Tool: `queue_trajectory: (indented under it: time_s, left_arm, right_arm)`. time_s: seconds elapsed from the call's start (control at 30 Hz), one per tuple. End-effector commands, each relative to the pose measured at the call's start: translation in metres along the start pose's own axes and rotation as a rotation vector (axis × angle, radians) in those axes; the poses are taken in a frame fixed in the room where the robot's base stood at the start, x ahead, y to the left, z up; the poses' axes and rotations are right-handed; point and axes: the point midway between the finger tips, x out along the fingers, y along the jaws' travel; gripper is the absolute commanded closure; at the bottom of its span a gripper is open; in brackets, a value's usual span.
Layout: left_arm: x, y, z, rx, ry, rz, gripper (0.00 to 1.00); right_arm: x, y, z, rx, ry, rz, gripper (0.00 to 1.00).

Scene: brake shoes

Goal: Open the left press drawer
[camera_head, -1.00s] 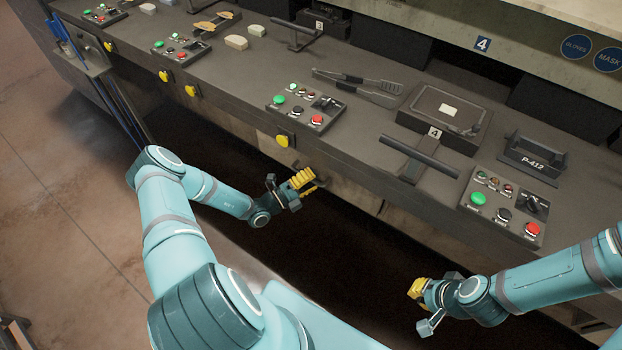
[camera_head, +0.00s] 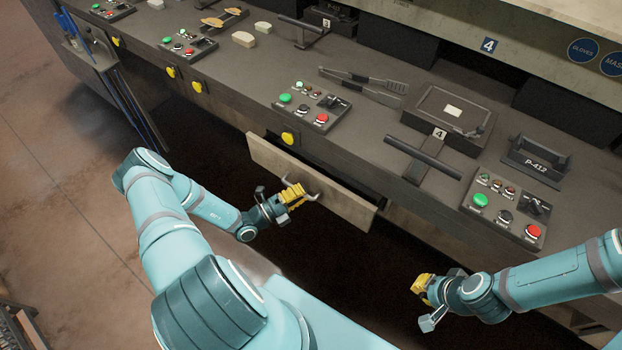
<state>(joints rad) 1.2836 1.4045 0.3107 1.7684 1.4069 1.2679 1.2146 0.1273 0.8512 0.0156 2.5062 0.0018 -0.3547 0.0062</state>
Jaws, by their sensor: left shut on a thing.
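The drawer (camera_head: 345,203) is a pale grey-brown panel below the press counter's front edge, left of centre in front of station 4. It stands out from the counter, with a dark gap behind its top edge. A curved handle (camera_head: 314,189) shows on its front. My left gripper (camera_head: 297,194) is at this handle with its yellow fingers shut on it; the fingers hide part of the handle. My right gripper (camera_head: 419,287) is empty in front of the counter, low and to the right, apart from everything. How far its fingers are spread is hard to see.
A yellow button (camera_head: 288,138) sits on the counter edge above the drawer. On the counter (camera_head: 255,75) are a control panel (camera_head: 309,108), tongs (camera_head: 365,80), a bar handle (camera_head: 423,157) and a P-412 tray (camera_head: 533,158). The dark floor before the drawer is open.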

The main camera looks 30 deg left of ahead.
Motion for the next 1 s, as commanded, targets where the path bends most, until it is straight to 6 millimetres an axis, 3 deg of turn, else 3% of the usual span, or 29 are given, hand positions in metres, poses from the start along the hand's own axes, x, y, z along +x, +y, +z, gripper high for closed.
queue_trajectory:
  time_s: [0.2,0.5,0.7,1.0]
  left_arm:
    - [-0.049,-0.011,-0.021,-0.005,0.000,-0.001,1.00]
    - [-0.096,-0.020,-0.041,-0.004,0.001,-0.002,1.00]
    - [-0.110,-0.023,-0.047,-0.003,0.002,-0.003,1.00]
    - [-0.113,-0.024,-0.049,-0.002,0.004,-0.004,1.00]
  right_arm:
    - [-0.006,-0.002,-0.003,0.002,0.005,0.001,1.00]
    - [-0.006,-0.002,-0.003,0.002,0.007,0.001,1.00]
    - [-0.006,-0.002,-0.003,0.002,0.007,0.001,1.00]
    - [-0.006,-0.002,-0.003,0.002,0.007,0.001,1.00]
